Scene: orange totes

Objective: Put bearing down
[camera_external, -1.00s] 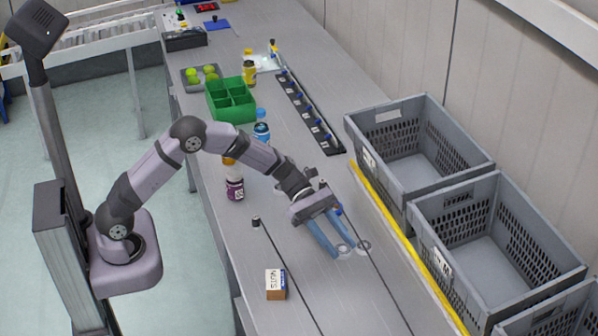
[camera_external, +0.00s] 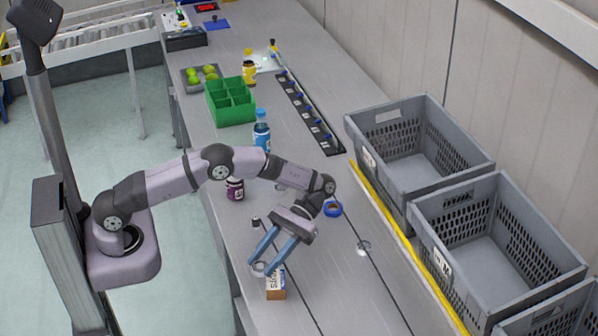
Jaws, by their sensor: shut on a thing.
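My gripper (camera_external: 266,269) is low over the near part of the grey table, fingers pointing down and left. It is shut on a small silver ring, the bearing (camera_external: 259,268), at its fingertips. The bearing is just left of the top of the nuts box (camera_external: 277,291); whether it touches the table or the box is too small to tell. A second silver ring (camera_external: 363,248) lies on the table to the right, apart from my gripper. One finger covers part of the nuts box.
A blue ring (camera_external: 333,209) lies near my wrist. A purple-labelled jar (camera_external: 235,189) and a blue bottle (camera_external: 261,134) stand behind my arm. A green divided bin (camera_external: 231,103) is further back. Grey crates (camera_external: 452,205) line the right side. Table between the nuts box and second ring is open.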

